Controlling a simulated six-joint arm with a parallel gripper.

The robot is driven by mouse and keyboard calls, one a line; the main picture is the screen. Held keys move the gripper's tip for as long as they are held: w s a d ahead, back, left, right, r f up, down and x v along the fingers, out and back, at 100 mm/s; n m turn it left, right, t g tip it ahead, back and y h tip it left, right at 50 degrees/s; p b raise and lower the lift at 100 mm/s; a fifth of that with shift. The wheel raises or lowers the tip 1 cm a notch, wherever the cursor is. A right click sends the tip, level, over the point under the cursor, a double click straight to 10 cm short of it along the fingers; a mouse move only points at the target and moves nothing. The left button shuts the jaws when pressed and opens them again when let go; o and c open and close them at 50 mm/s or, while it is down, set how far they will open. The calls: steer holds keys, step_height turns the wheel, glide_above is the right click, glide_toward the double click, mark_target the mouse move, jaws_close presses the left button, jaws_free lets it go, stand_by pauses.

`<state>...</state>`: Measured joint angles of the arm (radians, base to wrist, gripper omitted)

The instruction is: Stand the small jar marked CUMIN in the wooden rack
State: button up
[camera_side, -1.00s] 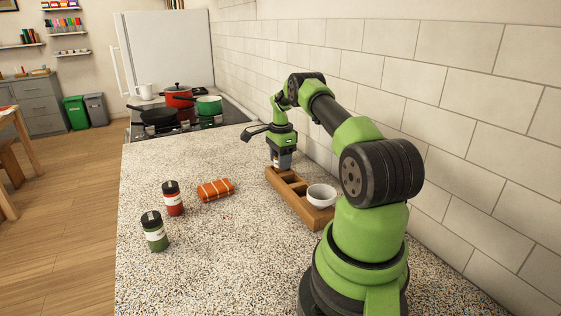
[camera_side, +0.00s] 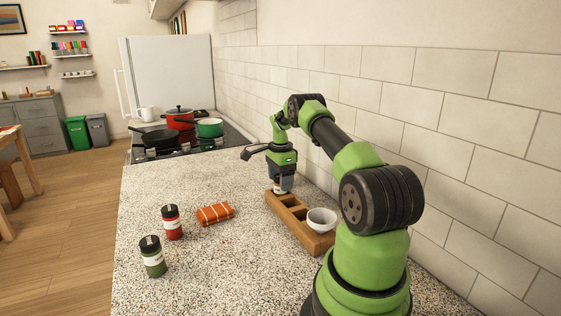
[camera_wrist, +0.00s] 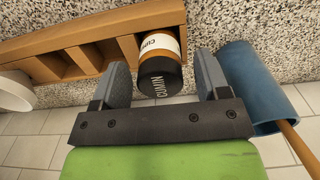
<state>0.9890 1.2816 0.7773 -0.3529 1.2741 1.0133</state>
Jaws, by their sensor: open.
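The CUMIN jar (camera_wrist: 160,65) has a black lid, white label and orange-brown contents. In the wrist view it stands in an end compartment of the wooden rack (camera_wrist: 75,38), its lower part hidden by the rack wall. My gripper (camera_wrist: 160,80) is open around the jar, one finger on each side, with a gap showing at the right finger. In the side view my gripper (camera_side: 281,182) is over the far end of the rack (camera_side: 318,242), and a little of the jar's pale label shows below it. The nearer compartments look empty.
A white bowl (camera_side: 321,219) sits at the rack's near end. A blue cylinder (camera_wrist: 262,85) with a wooden handle is close to my right finger. The tiled wall is behind.

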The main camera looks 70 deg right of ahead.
step_height(320, 180, up, 10)
steer(key=shift+w+a+r, duration=0.15)
steer(key=shift+r, duration=0.05)
steer(key=w+a+r+n+t, duration=0.1)
steer(key=w+a+r+n, duration=0.25)
steer(key=a+r, duration=0.4)
steer(key=w+a+r+n+t, duration=0.1)
steer(key=w+a+r+n, duration=0.1)
steer(key=a+r+n, duration=0.55)
steer(key=s+a+r+n+t, duration=0.1)
steer(key=s+a+n, duration=0.1)
steer(key=a, duration=0.5)
steer(key=s+a+r+n+t, duration=0.2)
steer(key=a, duration=0.5)
steer(key=s+a+f+n+t+y, duration=0.2)
steer(key=s+a+f+n, duration=0.1)
steer(key=s+a+n, duration=0.5)
steer(key=s+a, duration=0.2)
steer(key=s, duration=0.2)
steer(key=shift+a+f, duration=0.2)
steer(key=shift+a, duration=0.1)
